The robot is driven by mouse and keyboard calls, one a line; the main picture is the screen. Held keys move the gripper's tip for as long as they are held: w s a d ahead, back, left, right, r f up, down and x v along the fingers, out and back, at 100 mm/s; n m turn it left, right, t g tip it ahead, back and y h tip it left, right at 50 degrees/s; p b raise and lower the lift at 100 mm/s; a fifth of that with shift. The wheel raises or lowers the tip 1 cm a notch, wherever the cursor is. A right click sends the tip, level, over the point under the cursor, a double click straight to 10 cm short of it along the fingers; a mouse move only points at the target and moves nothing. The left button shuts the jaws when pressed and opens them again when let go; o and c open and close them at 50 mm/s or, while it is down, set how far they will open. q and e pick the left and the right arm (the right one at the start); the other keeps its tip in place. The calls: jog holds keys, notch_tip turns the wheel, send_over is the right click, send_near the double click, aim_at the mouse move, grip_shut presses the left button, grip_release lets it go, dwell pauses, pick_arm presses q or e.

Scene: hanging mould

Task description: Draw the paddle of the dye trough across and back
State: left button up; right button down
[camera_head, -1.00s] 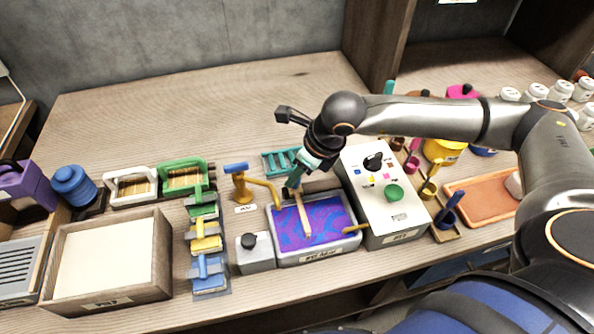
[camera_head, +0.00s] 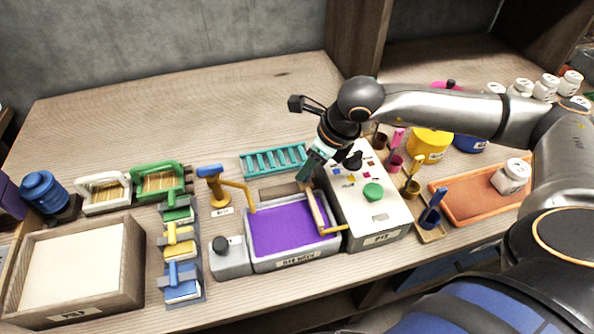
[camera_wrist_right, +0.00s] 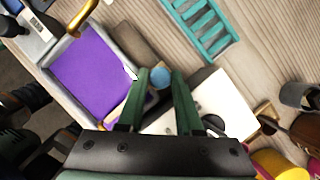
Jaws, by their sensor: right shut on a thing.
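The dye trough (camera_head: 300,259) is a grey tray on the bench, filled with even purple dye (camera_head: 285,229). The wooden paddle (camera_head: 317,211) stands in the trough near its right end, slanting up to my gripper. My right gripper (camera_head: 306,177) is shut on the top of the paddle. In the right wrist view the trough (camera_wrist_right: 52,52) lies at the left, and the gripper's green fingers (camera_wrist_right: 160,90) close around the paddle's blue-grey end (camera_wrist_right: 160,78). The fingers hide part of the paddle there. My left gripper is not in view.
A white control box (camera_head: 368,215) with a green button stands close right of the trough. The bench behind is clear.

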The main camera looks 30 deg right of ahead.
jog(key=shift+s+d, duration=0.2)
jog(key=shift+d, duration=0.7)
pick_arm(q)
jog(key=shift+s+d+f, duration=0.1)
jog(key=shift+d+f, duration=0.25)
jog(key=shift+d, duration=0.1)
pick_arm(e)
jog(key=shift+d, duration=0.15)
jog(key=c, duration=0.6)
grip_release()
jog(key=shift+s+r, duration=0.1)
pick_arm(q)
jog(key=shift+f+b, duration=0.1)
jog(key=shift+b, duration=0.2)
pick_arm(e)
jog(key=v, duration=1.2)
jog(key=shift+s+d+r, duration=0.1)
jog(key=shift+r, duration=0.1)
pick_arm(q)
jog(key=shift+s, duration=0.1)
